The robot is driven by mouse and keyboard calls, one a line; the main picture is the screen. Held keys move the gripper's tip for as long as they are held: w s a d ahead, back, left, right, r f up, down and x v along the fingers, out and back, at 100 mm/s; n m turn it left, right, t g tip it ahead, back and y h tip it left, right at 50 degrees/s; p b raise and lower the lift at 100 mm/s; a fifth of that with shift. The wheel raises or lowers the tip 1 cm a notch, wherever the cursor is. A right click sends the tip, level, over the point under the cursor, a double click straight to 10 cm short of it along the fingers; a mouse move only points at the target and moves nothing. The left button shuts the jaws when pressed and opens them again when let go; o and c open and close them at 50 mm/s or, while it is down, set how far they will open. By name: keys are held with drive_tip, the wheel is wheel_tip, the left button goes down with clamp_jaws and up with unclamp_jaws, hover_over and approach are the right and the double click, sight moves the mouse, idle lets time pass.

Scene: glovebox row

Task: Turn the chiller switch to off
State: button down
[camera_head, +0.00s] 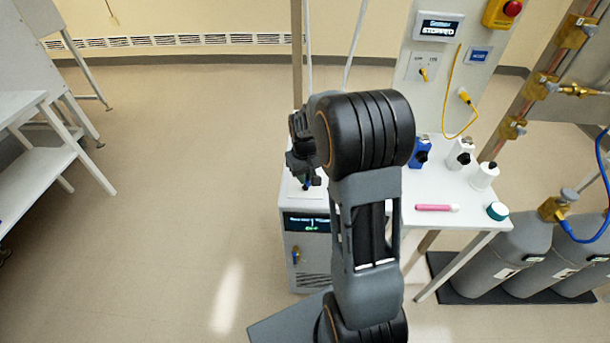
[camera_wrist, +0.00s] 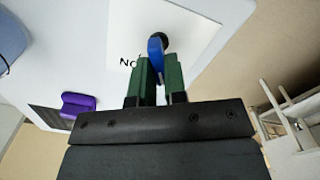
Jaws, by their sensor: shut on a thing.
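The chiller is a white cabinet (camera_head: 312,262) with a dark display on its front, partly hidden behind my arm. My gripper (camera_head: 306,183) is above its top, pointing down. In the wrist view, the green fingertips of my gripper (camera_wrist: 159,78) are shut on a blue switch handle (camera_wrist: 156,50), one on each side. The handle sits on a dark round pivot on a white plate (camera_wrist: 192,22). Letters reading "NO" from this side, like an upside-down ON, show left of the fingers. Other lettering is hidden.
A small lever (camera_head: 295,255) is on the cabinet's front. A purple handle (camera_wrist: 78,103) shows left of the fingers. The white bench (camera_head: 455,222) at right holds bottles and a pink marker (camera_head: 436,208). Gas cylinders (camera_head: 520,250) stand beyond.

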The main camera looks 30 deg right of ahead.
idle(0.3)
drive_tip(key=c, duration=1.2)
unclamp_jaws()
drive_tip(key=shift+o, duration=0.2)
drive_tip(key=shift+r, duration=0.1)
wheel_tip(320, 180, up, 14)
drive_tip(key=shift+f, duration=0.2)
